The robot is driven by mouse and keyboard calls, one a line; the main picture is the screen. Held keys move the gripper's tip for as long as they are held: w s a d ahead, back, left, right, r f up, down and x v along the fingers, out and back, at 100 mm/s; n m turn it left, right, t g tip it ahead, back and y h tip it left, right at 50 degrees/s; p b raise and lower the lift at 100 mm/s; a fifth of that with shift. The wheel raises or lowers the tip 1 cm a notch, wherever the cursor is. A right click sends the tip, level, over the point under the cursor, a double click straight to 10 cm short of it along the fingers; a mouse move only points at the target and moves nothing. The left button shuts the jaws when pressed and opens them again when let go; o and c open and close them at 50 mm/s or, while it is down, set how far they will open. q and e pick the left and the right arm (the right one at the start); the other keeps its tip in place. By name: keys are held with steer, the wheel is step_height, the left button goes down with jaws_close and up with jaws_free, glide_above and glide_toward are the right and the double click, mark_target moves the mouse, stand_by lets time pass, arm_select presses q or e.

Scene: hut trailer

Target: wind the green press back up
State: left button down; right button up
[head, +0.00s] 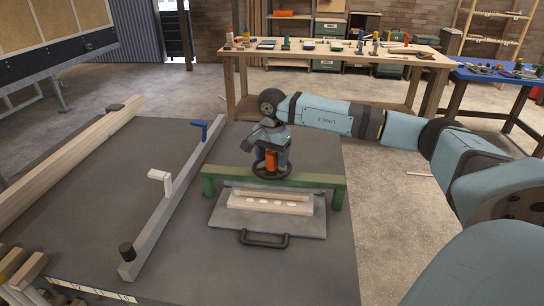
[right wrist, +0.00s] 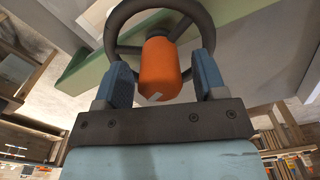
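The green press (head: 326,186) stands on the dark bench top as a low green frame. A dark handwheel (head: 268,178) with an upright orange handle (head: 271,161) sits above its crossbar. My right gripper (head: 271,154) comes down over the handle from above. In the right wrist view the orange handle (right wrist: 160,70) stands between the two blue fingers (right wrist: 160,72). A gap shows on the right side; the left finger is close to it, and contact there is unclear. The handwheel rim (right wrist: 113,25) is just beyond the fingers. My left gripper is not in view.
Beneath the press lies a grey plate (head: 226,216) with a dark handle (head: 264,243) and a pale block (head: 262,201) on it. A grey rail (head: 185,182) with a blue lever (head: 199,126) lies left. A wooden beam (head: 75,151) is further left. Benches stand behind.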

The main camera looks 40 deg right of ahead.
mark_target(272, 152)
step_height(272, 152, up, 14)
steer(key=shift+p, duration=0.3)
steer(key=shift+f, duration=0.15)
